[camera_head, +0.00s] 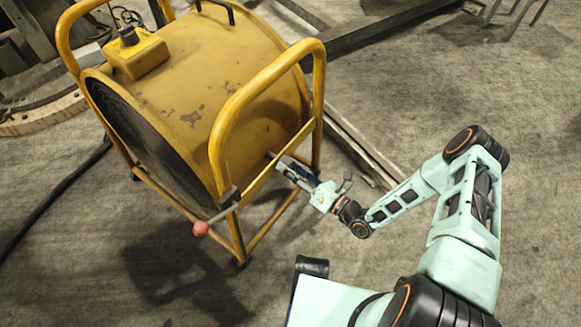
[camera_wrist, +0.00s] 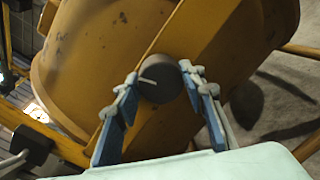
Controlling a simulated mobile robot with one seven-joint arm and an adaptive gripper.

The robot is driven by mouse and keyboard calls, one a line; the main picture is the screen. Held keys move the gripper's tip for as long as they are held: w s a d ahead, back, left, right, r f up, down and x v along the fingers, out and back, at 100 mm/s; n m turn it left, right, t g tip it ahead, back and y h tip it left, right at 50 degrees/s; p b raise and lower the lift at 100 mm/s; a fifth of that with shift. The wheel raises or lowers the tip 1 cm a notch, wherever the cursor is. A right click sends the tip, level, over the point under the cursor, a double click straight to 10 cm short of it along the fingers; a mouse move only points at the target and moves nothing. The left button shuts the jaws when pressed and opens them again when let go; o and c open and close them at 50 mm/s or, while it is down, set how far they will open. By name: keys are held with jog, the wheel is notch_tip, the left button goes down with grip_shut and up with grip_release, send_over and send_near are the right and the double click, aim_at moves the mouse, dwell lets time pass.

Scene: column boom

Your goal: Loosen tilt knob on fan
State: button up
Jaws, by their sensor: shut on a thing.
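A yellow drum fan (camera_head: 200,85) stands in a yellow tube frame on the floor, at the left of the head view. Its tilt knob (camera_wrist: 160,82) is a dark round knob with a pale line on its face, on the side of the drum in the wrist view. My gripper (camera_wrist: 163,88) is at the knob, with one blue-padded finger on each side, shut on it. In the head view my gripper (camera_head: 277,160) reaches the fan's right side. The knob is mostly hidden there by the fingers and the frame rail.
A lever with a red ball end (camera_head: 201,228) sticks out from the frame's front corner. A yellow frame tube (camera_head: 262,95) arches above my gripper. Beams (camera_head: 360,145) lie on the floor behind it. A black cable (camera_head: 55,195) runs at left. Floor at lower centre is clear.

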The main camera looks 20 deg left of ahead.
jog(key=n, duration=0.4)
jog(key=shift+n, duration=0.4)
jog(key=n+p, duration=0.1)
jog(key=n, duration=0.3)
jog(key=shift+n+y, duration=0.4)
jog(key=n+p, duration=0.1)
jog(key=n, duration=0.4)
jog(key=shift+g, duration=0.4)
jog(key=shift+w+n+g+y+p, duration=0.1)
jog(key=shift+n+g+y+p, duration=0.3)
jog(key=shift+n, duration=1.5)
jog(key=shift+f, duration=0.1)
jog(key=o, duration=1.2)
jog(key=shift+c, duration=0.2)
